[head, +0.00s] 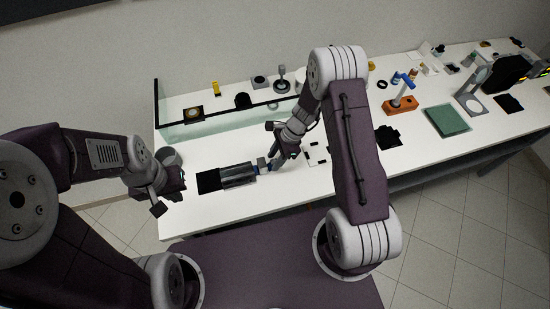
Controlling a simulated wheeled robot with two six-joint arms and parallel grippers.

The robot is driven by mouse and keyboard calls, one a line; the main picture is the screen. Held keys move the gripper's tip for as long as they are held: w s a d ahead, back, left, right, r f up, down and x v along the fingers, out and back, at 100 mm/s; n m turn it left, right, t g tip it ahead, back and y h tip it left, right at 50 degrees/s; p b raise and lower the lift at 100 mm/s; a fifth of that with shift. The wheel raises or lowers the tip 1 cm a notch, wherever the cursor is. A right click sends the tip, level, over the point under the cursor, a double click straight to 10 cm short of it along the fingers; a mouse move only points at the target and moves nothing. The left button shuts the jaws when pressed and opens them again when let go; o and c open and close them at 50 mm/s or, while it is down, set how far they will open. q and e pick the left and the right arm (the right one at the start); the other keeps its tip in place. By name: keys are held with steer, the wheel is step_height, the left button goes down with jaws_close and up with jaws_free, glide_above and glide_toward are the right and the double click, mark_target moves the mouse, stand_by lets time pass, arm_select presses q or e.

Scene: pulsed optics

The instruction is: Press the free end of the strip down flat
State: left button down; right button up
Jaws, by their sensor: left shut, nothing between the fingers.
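On the near left of the white bench a black flat square (208,182) lies against a dark grey shiny piece (238,175). A small grey and blue part (261,166) is at that piece's right end. I cannot tell which of these is the strip, or whether an end stands up. My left gripper (168,198) is shut and empty at the bench's left edge, left of the black square. My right gripper (276,160) is low over the bench by the blue part and partly hides it. Its fingertips are too small to read.
A glass screen (190,128) with a black rim runs behind the pieces. Small black and white pieces (317,153) lie right of my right gripper. An orange-based device (400,104) and a green mat (445,120) are further right. The bench (215,215) is bare in front.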

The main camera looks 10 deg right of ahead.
steer(key=c, duration=0.8)
jaws_close()
